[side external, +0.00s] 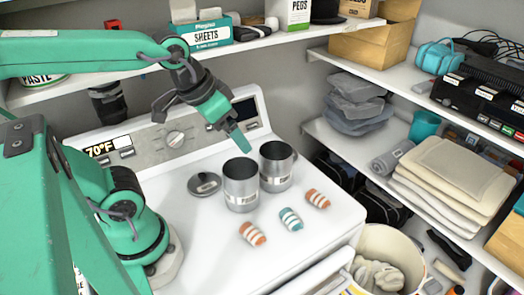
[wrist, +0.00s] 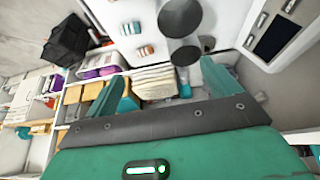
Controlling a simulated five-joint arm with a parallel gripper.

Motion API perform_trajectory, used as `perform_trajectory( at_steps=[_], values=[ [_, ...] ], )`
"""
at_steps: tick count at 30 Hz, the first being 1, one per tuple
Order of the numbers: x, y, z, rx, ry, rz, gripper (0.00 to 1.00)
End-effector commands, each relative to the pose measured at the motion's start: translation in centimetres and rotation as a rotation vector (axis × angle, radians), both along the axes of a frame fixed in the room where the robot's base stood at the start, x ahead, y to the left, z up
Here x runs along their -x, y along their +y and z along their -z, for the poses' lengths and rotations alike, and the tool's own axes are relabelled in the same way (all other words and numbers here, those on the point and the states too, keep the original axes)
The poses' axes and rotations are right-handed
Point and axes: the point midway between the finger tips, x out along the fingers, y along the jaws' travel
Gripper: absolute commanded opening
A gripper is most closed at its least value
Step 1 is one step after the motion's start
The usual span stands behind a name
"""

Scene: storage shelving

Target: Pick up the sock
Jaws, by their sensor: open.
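Three small striped rolls that look like rolled socks lie on the white appliance top: an orange-and-white one (side external: 252,233) nearest the front, a teal-and-white one (side external: 291,219) in the middle, and another orange-and-white one (side external: 317,198) to the right. In the wrist view, a teal roll (wrist: 130,28) and an orange roll (wrist: 145,51) show at upper left, beyond my fingers. My gripper (side external: 238,140) is raised above and behind the two metal mugs, apart from all the rolls. In the wrist view my gripper (wrist: 162,72) is open and empty.
Two grey metal mugs, left (side external: 240,186) and right (side external: 277,166), stand behind the rolls, with a round dark lid (side external: 204,184) beside them. A bucket (side external: 385,246) holding pale cloth stands at lower right. Shelves carry folded towels (side external: 452,178) and a grey roll (side external: 391,157).

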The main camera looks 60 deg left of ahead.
Motion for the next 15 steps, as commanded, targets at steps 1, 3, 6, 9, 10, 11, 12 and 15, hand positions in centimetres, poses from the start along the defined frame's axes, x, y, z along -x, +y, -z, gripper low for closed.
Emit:
perform_trajectory(
  at_steps=[1,3,6,9,10,11,12,15],
  values=[
    [-0.6,-0.1,0.0,0.003,0.014,-0.001,0.89],
    [-1.4,-0.3,0.0,0.007,0.032,-0.004,0.89],
    [-2.9,-0.6,0.2,0.013,0.062,-0.010,0.89],
    [-4.4,-1.0,0.5,0.019,0.094,-0.017,0.89],
    [-4.8,-1.1,0.6,0.021,0.103,-0.019,0.89],
    [-5.3,-1.2,0.7,0.023,0.113,-0.021,0.89],
    [-5.9,-1.3,0.9,0.024,0.125,-0.023,0.89],
    [-7.5,-1.8,1.5,0.028,0.155,-0.031,0.89]
  ],
)
